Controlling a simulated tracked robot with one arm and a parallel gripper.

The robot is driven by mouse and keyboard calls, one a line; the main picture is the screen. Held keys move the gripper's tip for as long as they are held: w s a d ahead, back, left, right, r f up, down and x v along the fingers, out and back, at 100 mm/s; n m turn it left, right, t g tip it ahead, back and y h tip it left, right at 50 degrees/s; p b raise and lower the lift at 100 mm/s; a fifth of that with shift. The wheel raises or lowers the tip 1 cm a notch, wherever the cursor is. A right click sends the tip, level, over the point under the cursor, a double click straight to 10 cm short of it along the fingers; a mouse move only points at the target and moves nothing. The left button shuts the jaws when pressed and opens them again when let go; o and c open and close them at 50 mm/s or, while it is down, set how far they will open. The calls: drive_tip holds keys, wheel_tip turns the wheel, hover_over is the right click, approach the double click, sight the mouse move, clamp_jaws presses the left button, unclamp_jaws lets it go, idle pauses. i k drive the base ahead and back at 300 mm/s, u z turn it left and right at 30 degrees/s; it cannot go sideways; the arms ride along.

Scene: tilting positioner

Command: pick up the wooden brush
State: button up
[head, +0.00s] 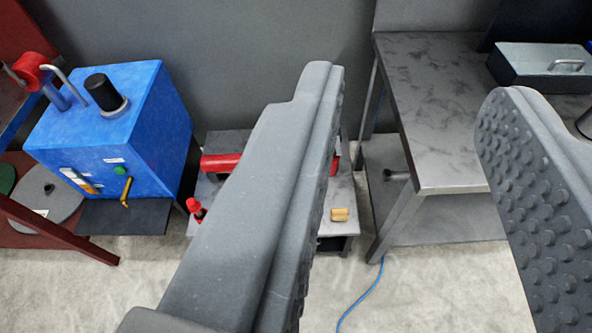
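A small wooden-coloured block (340,214), which may be the wooden brush, lies on a low grey metal table or stand (328,228) just right of my left finger. It is small in view, and no bristles can be made out. My gripper (415,95) is open, with its two dark grey fingers wide apart and nothing between them touching either one. The block shows in the gap, beyond the fingers and close to the left finger's edge. The left finger hides much of the low stand.
A blue machine (150,140) stands at left beside a dark red frame (60,228). A red cylinder (220,162) is on the low stand. A grey workbench (430,110) holds a lidded metal box (530,62) at right. A blue cable (362,297) crosses the otherwise clear floor.

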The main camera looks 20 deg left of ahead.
sight(338, 215)
drive_tip(key=u, duration=0.25)
drive_tip(key=i, duration=1.25)
drive_tip(key=z, duration=0.4)
